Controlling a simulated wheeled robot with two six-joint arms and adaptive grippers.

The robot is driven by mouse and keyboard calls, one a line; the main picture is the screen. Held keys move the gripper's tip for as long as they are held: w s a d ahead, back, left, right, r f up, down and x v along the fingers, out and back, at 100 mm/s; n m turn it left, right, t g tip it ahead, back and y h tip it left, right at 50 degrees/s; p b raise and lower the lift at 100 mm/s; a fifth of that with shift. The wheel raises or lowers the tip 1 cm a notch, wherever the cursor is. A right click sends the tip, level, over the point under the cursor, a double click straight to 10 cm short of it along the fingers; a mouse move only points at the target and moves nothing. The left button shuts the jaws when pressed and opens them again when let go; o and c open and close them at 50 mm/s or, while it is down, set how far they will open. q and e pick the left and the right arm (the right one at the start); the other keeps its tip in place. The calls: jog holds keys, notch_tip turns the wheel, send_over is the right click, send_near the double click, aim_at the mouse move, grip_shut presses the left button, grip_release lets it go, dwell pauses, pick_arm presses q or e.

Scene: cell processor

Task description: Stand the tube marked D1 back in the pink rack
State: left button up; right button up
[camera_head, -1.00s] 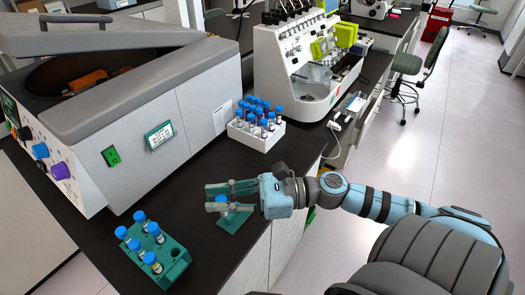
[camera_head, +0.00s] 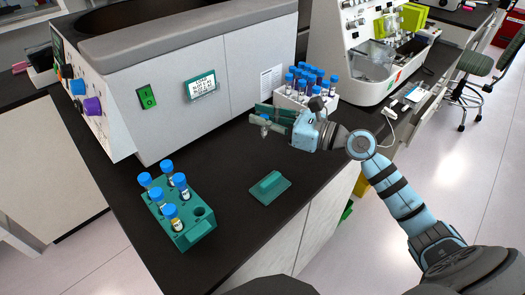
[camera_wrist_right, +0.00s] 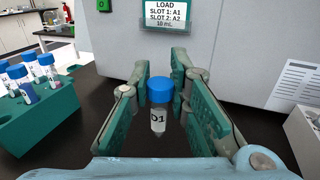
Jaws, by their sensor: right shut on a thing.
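My right gripper (camera_head: 262,115) is shut on a blue-capped tube marked D1 (camera_wrist_right: 158,118). In the right wrist view the tube hangs upright between the two fingers, its label facing the camera. In the head view the gripper is above the black counter, in front of the white-grey machine and just left of a pale rack. That rack (camera_head: 290,102) looks white and holds several blue-capped tubes; its front is partly hidden by my gripper. I see no clearly pink rack. My left gripper is not in view.
A teal rack (camera_head: 203,228) with several blue-capped tubes and an open hole stands at the counter's front left. The machine (camera_head: 170,110) bears a load label (camera_head: 201,84). Bare counter lies between stand and machine.

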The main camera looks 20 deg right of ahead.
notch_tip(320, 180, down, 8)
jog(key=shift+a+r+b, duration=0.1)
jog(key=shift+b, duration=0.95)
jog(key=o, duration=0.8)
